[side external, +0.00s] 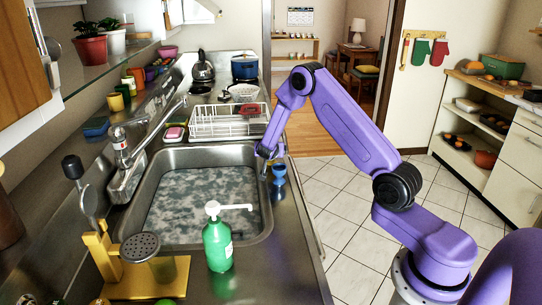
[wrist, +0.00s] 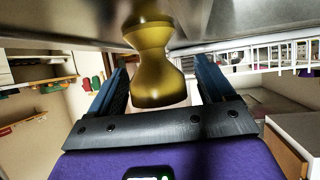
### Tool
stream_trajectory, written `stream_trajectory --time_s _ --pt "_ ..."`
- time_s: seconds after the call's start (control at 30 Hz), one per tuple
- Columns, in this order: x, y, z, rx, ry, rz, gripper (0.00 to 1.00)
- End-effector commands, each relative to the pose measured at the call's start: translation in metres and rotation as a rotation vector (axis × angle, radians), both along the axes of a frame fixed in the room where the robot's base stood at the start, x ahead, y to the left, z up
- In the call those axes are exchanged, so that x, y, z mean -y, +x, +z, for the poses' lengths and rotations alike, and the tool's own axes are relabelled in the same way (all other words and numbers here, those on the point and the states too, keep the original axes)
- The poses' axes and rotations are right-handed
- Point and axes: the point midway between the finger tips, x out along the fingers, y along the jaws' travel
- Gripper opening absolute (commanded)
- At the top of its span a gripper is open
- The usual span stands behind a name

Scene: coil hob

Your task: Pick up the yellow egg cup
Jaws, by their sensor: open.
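The yellow egg cup (wrist: 157,62) fills the upper middle of the wrist view, which appears upside down. It has a narrow waist, and its far end reaches the metal surface at the top edge. My gripper (wrist: 160,68) is open, with one dark blue finger on each side of the egg cup. I cannot tell if either finger touches it. In the side external view my gripper (side external: 265,160) points down at the right rim of the sink. I cannot make out the yellow egg cup there; the gripper seems to hide it.
A blue egg cup (side external: 279,172) stands close by on the right. The sink (side external: 180,238) lies to the left. A white dish rack (side external: 215,126) stands behind my gripper. A green soap dispenser (side external: 217,244) stands in front. The tiled floor (side external: 350,215) drops away to the right.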

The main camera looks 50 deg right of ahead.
Motion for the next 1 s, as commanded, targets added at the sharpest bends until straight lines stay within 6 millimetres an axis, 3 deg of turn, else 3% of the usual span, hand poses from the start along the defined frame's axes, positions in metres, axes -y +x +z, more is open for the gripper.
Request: stream_trajectory --time_s 0.07,0.23,0.67,0.9,1.0 --pt "0.000 0.000 0.000 0.000 0.000 0.000 0.79" --pt "0.000 0.000 0.000 0.000 0.000 0.000 0.24" --pt "0.000 0.000 0.005 0.002 0.000 -0.002 0.24" --pt "-0.001 0.000 0.031 0.004 0.001 -0.001 0.24" --pt "-0.004 -0.009 0.044 0.002 0.000 -0.001 0.24"
